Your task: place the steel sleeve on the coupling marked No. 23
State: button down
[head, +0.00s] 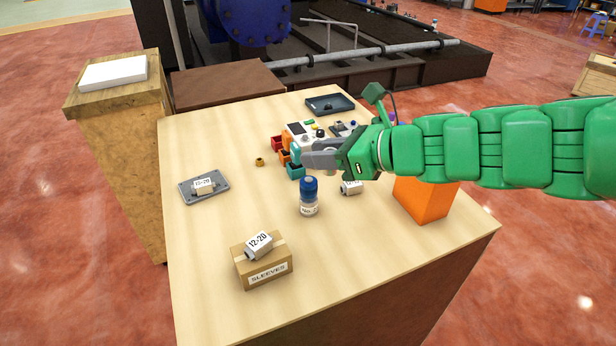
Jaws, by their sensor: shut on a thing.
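My gripper (305,158) reaches in from the right above the table, beside the white device and the colored bins. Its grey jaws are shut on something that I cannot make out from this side. A grey piece with a white label reading 12-20 (258,245) lies tilted on a cardboard box marked SLEEVES (263,271). A similar labelled piece (204,186) lies on a grey tray (188,197) at the left. Another labelled piece (351,188) lies below the gripper, its label too small to read. I cannot make out a No. 23 mark.
A blue-capped bottle (309,197) stands mid-table. An orange block (424,200) stands under my arm. The white device (299,130), teal bin (295,171) and dark tray (330,104) are farther back. A small brass piece (260,161) lies left. The table's left side has free room.

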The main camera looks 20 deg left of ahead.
jog(key=w+a+f, duration=0.4)
jog(key=w+a, duration=0.2)
jog(key=w, duration=0.1)
send_over(303, 177)
jog(key=f, duration=0.5)
jog(key=shift+s+d+f, duration=0.1)
jog(key=shift+s+f, duration=0.05)
jog(key=shift+s, duration=0.05)
jog(key=shift+w+f, duration=0.25)
jog(key=shift+f, duration=1.5)
jog(key=shift+f, duration=0.15)
jog(key=c, duration=0.8)
grip_release()
jog(key=v, duration=1.2)
